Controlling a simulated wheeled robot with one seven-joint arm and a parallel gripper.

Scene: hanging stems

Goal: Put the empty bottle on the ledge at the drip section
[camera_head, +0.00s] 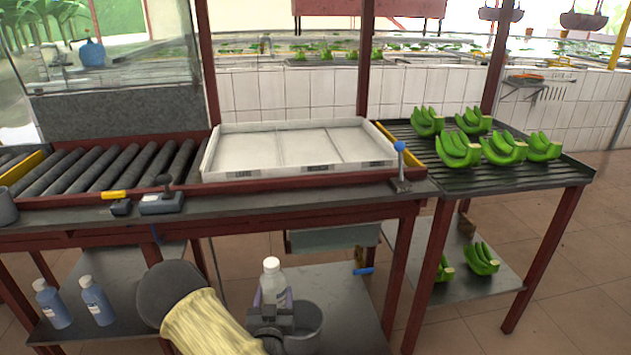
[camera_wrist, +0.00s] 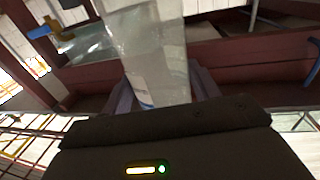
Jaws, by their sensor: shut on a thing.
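A translucent, pale bottle with a white cap (camera_head: 271,278) is upright in my gripper (camera_head: 271,308), in front of the table and below its top. In the wrist view the clear bottle (camera_wrist: 148,55) stands between the fingers of my gripper (camera_wrist: 160,92), and no liquid is plain inside. The drip section looks to be the dark ribbed rack (camera_head: 455,178) at the right, with several green banana bunches (camera_head: 503,148) on it. A narrow dark ledge (camera_head: 290,203) runs along the table's front; I cannot tell which part is the target ledge.
A white tray (camera_head: 300,125) lies beside rollers (camera_head: 100,165). A blue-knobbed lever (camera_head: 400,165) and a grey control box (camera_head: 162,203) stand on the front ledge. Two blue bottles (camera_head: 97,300) stand on the lower shelf.

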